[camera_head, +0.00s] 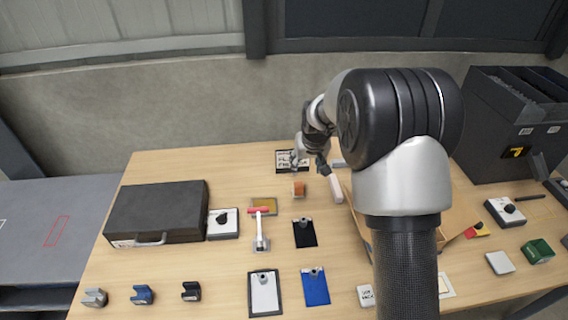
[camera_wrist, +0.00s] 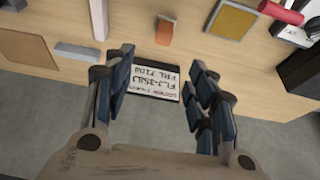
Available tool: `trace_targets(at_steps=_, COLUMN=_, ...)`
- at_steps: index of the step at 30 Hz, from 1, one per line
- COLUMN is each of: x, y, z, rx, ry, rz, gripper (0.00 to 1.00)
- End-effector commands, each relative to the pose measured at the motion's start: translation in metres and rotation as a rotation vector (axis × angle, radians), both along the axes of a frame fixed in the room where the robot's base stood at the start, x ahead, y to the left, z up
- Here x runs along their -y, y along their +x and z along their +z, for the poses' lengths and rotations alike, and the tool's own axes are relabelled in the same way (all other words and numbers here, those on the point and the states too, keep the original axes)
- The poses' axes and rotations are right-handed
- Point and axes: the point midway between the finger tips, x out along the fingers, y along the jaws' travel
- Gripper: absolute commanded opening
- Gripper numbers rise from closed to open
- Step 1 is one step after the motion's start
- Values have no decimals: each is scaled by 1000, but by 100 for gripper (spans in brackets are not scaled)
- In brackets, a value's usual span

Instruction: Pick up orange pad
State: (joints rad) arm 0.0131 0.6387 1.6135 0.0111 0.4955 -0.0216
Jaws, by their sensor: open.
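The orange pad (camera_head: 299,188) is a small block on the wooden table, in front of a black-framed text card (camera_head: 284,160). In the wrist view the orange pad (camera_wrist: 165,31) lies near the top middle, beyond my fingertips. My gripper (camera_wrist: 162,60) is open, with nothing between its fingers but the view of the text card (camera_wrist: 154,79) below. In the head view my gripper (camera_head: 309,163) is above the table's far edge, behind the orange pad and apart from it. My arm hides part of the table to the right.
A pale bar (camera_head: 336,189) and a wooden box (camera_head: 459,216) are to the right. A black case (camera_head: 157,212) stands far left. Clear table surrounds the orange pad.

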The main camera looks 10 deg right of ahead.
Motion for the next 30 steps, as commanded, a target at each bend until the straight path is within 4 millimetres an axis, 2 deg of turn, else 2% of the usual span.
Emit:
trace_targets(at_steps=5, x=1, y=9, z=-21, rx=-3, ry=0, rz=0, gripper=52)
trace_targets(at_steps=18, x=0, y=43, z=-106, rx=-2, ry=0, rz=0, gripper=52)
trace_targets(at_steps=30, x=-3, y=53, z=-133, rx=-1, ry=0, rz=1, gripper=52)
